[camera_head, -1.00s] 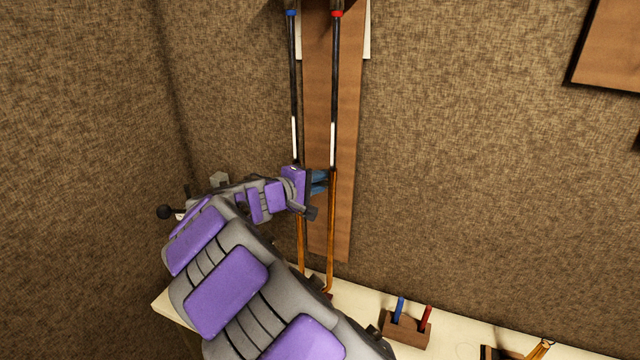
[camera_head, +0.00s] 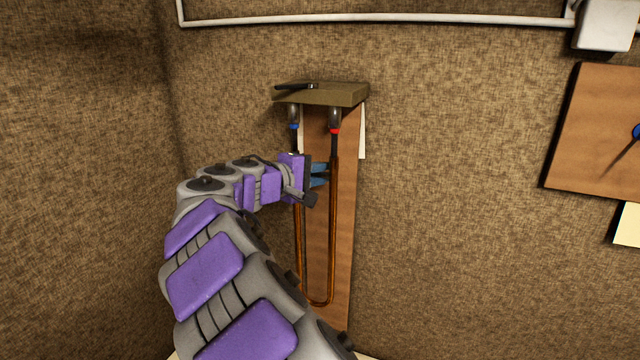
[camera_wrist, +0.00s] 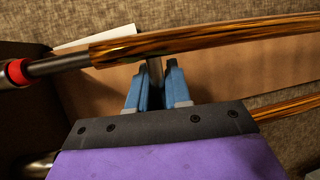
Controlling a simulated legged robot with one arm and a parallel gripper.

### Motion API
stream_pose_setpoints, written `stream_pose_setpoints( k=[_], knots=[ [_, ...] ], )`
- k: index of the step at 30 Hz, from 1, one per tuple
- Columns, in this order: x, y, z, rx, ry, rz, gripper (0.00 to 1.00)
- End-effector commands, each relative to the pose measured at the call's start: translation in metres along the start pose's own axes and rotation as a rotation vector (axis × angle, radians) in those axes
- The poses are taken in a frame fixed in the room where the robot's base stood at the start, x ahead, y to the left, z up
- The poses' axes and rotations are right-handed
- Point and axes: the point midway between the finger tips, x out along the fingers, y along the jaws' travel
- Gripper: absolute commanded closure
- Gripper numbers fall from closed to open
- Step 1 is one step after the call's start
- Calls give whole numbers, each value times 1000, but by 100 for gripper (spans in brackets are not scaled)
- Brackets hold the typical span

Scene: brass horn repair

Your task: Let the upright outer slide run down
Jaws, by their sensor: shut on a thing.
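The outer slide (camera_head: 333,230) is a U-shaped brass tube pair, hanging upright with its bow at the bottom. It sits high on the dark inner slide (camera_head: 335,147), of which only short lengths show below a blue band (camera_head: 294,126) and a red band (camera_head: 334,130). My gripper (camera_head: 320,175) has its blue fingers between the two brass tubes. In the wrist view, my gripper (camera_wrist: 155,80) is shut on the grey cross brace (camera_wrist: 154,68) that meets the outer slide (camera_wrist: 210,38). The arm hides part of the left tube.
A small shelf (camera_head: 345,94) with a dark tool on it stands above the slide. A wooden board (camera_head: 316,240) backs the slide against the cloth-covered wall. A wooden panel (camera_head: 595,130) hangs at the right. A white pipe (camera_head: 400,17) runs across the top.

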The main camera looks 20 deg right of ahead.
Motion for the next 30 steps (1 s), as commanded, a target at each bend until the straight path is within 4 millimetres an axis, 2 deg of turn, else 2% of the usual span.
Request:
stream_pose_setpoints(
  k=[1,4,15,16,22,30],
  knots=[
    [-1,7,0,2,1,1,100],
    [-2,10,0,0,0,1,100],
    [-2,10,0,-1,0,1,100],
    [-2,10,0,-1,0,1,80],
    [-2,10,1,0,0,1,61],
    [-3,11,1,0,0,1,61]
  ],
)
